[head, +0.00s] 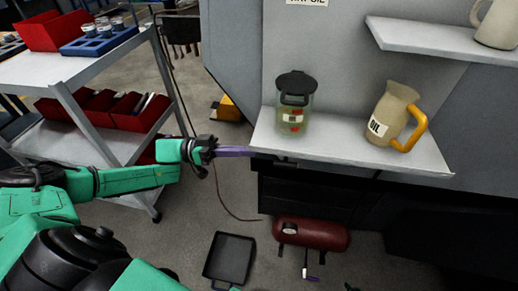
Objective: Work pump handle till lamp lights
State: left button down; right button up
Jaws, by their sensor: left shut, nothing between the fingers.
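My left gripper (236,152) reaches in from the left with its slim purple fingers shut and empty. The fingertips are at the left front corner of the grey shelf (345,157); I cannot tell whether they touch it. A clear jar with a black lid (295,103) stands on that shelf, with red spots and a small label on it. A small dark fitting (285,164) shows under the shelf's front edge. I cannot clearly make out a pump handle or a lamp. A sign reading "WAY OIL" (307,2) is cut off at the top. My right gripper is not identifiable.
A beige oil jug (390,112) with a yellow handle stands right of the jar, under an upper shelf (440,40). A red tank (312,234) and a black tray (229,258) are on the floor. A trolley (75,70) with red bins stands left.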

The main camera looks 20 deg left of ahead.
pick_arm(q)
jog(key=p+x, duration=0.1)
jog(key=x, duration=0.7)
jog(key=shift+w+d, duration=0.1)
jog(key=shift+d, duration=0.15)
pick_arm(e)
jog(key=shift+r, duration=0.55)
pick_arm(q)
jog(key=shift+f, duration=0.15)
pick_arm(e)
jog(key=shift+f, duration=0.2)
pick_arm(q)
jog(key=shift+f+m+b, duration=0.1)
jog(key=shift+m+b, duration=0.3)
pick_arm(e)
jog(key=shift+s+f, duration=0.15)
